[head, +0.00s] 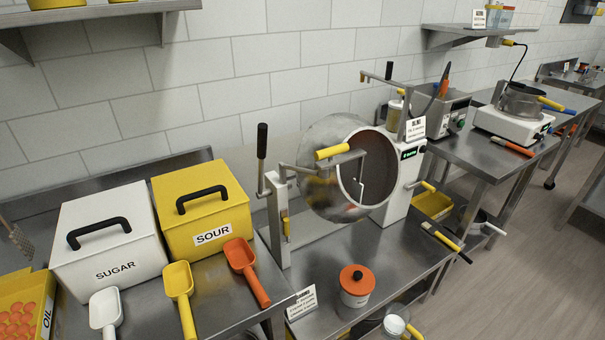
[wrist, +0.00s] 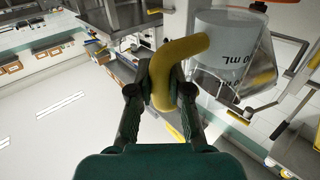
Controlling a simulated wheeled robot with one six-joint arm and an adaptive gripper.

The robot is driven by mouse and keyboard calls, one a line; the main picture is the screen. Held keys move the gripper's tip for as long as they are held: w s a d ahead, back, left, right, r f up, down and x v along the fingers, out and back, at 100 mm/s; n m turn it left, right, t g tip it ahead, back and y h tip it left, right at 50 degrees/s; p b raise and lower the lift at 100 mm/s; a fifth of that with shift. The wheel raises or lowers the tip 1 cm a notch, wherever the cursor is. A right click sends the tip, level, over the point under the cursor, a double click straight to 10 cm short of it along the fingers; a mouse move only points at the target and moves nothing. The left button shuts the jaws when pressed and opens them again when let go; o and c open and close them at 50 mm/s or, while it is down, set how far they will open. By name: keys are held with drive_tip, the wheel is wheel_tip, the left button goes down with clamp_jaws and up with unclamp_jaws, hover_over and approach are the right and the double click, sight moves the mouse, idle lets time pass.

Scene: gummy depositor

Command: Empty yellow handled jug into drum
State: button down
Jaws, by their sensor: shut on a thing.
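In the wrist view my gripper (wrist: 160,88) is shut on the curved yellow handle of the jug (wrist: 222,38). The jug's pale grey body has dark mL markings and stands to the right of the fingers. Its contents and whole rim are not clear in this view. In the head view the shiny steel drum (head: 322,195) has its round dark mouth turned to the right, with a bracket and a yellow grip in front of it.
A white SUGAR bin (head: 105,235) and a yellow SOUR bin (head: 205,205) stand on the left bench, with scoops before them. A lidded pot (head: 356,292) stands below the drum. A lever post (head: 279,215) rises left of the drum. Grey floor is free at right.

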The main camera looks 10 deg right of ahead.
drive_tip(key=w+a+f+n+t+y, duration=0.1)
drive_tip(key=a+y, duration=0.3)
drive_tip(key=a, duration=0.6)
drive_tip(key=w+a+f+n+t+y, duration=0.1)
drive_tip(key=w+a+n+y, duration=0.3)
drive_tip(key=a, duration=0.7)
drive_tip(key=shift+w+a+f+n, duration=0.15)
drive_tip(key=shift+w+f+n, duration=0.15)
drive_tip(key=shift+w+f, duration=0.05)
idle(0.6)
